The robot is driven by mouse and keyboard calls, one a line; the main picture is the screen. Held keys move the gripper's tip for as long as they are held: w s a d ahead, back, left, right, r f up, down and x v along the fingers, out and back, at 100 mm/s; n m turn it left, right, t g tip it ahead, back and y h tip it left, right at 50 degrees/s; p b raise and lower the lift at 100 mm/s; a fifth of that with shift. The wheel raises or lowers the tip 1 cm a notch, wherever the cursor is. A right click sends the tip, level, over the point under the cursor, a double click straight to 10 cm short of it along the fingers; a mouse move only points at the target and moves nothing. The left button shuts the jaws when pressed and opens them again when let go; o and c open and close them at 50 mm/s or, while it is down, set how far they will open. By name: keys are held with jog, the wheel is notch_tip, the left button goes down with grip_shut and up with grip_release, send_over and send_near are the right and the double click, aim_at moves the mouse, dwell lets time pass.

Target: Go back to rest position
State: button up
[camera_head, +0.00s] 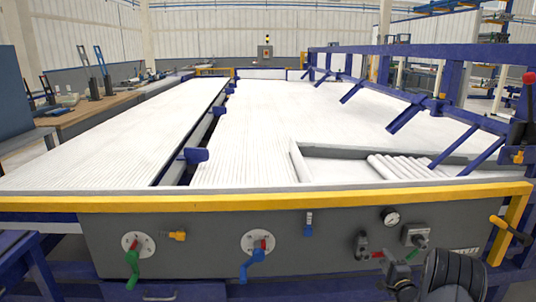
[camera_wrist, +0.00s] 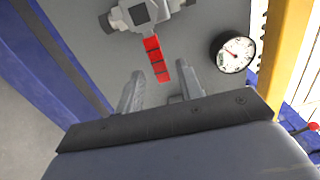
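My gripper shows in the wrist view (camera_wrist: 160,85). Its two grey fingers are apart with nothing held between them. A red valve handle (camera_wrist: 157,58) lies just beyond, in line with the gap; I cannot tell how far its end is from the fingertips. Its grey valve body (camera_wrist: 140,14) is at the top. In the head view my arm is at the bottom right, in front of the grey panel (camera_head: 330,235), close below the red handle (camera_head: 377,254). The fingers are not clear there.
A round gauge (camera_wrist: 232,52) is right of the handle, beside a yellow rail (camera_wrist: 285,50). The panel carries a green-handled valve (camera_head: 132,262) and a blue-handled valve (camera_head: 252,262). White pipes (camera_head: 405,168) lie in a bay behind the yellow front rail (camera_head: 260,203).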

aim_at(383, 255)
jog(key=shift+w, duration=1.55)
jog(key=shift+s, duration=0.1)
jog(key=s+p, duration=0.2)
jog(key=s, duration=0.8)
jog(key=w+b, duration=0.2)
jog(key=w, duration=0.7)
jog(key=shift+w+f, duration=0.1)
jog(key=shift+w, duration=0.25)
jog(key=shift+w+r, duration=0.2)
jog(key=shift+w, duration=0.05)
jog(key=shift+a+r+n+b, duration=0.1)
jog(key=shift+r+n+b, duration=0.35)
jog(key=shift+n, duration=0.75)
jog(key=shift+r, duration=0.1)
